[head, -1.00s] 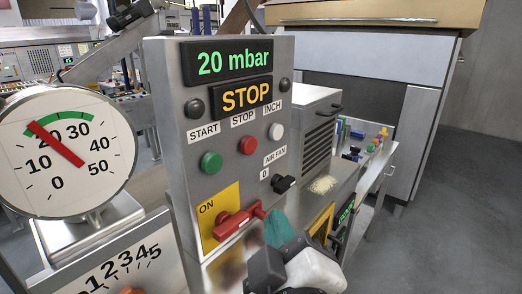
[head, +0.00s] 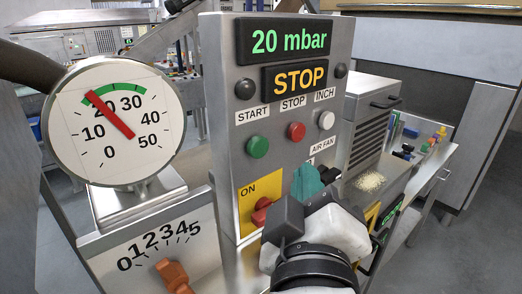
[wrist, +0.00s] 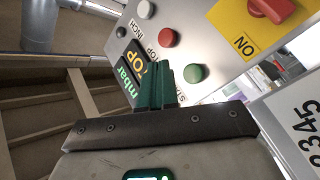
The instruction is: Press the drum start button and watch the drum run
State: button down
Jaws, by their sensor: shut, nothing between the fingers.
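The control panel (head: 225,110) stands upright in the middle of the head view. Its green START button (head: 257,147) sits left of the red STOP button (head: 296,131) and the white INCH button (head: 326,120). The panel's displays read "20 mbar" and "STOP" (head: 300,78). My gripper (head: 305,180) has teal fingers, closed together and empty, below and right of the green button. It hides part of the red ON handle (head: 260,212). In the wrist view the fingertips (wrist: 155,72) point toward the panel, beside the green button (wrist: 193,73), with no clear contact.
A round gauge (head: 120,120) on the left has its red needle near 20. A numbered dial with an orange knob (head: 174,275) is below it. A black air fan knob (head: 328,174) is close beside my fingers.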

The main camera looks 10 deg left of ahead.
aim_at(269, 145)
jog(key=shift+w+a+b, duration=0.2)
jog(key=shift+w+a, duration=0.7)
jog(key=shift+a, duration=0.25)
jog(key=shift+w+a+b, duration=0.2)
jog(key=shift+w+a, duration=0.65)
jog(key=shift+a, duration=0.25)
dwell(0.4)
jog(key=shift+w+a, duration=0.25)
jog(key=shift+a, duration=0.05)
jog(key=shift+w+a, duration=0.3)
jog(key=shift+a, duration=0.15)
dwell(0.9)
jog(key=shift+d, duration=0.1)
jog(key=shift+s+d+p, duration=0.3)
jog(key=shift+s+d, duration=0.25)
jog(key=shift+d, duration=0.1)
jog(key=s+d, duration=0.1)
jog(key=d, duration=0.1)
jog(key=s+d+p, duration=0.1)
jog(key=s+d, duration=0.1)
dwell(0.6)
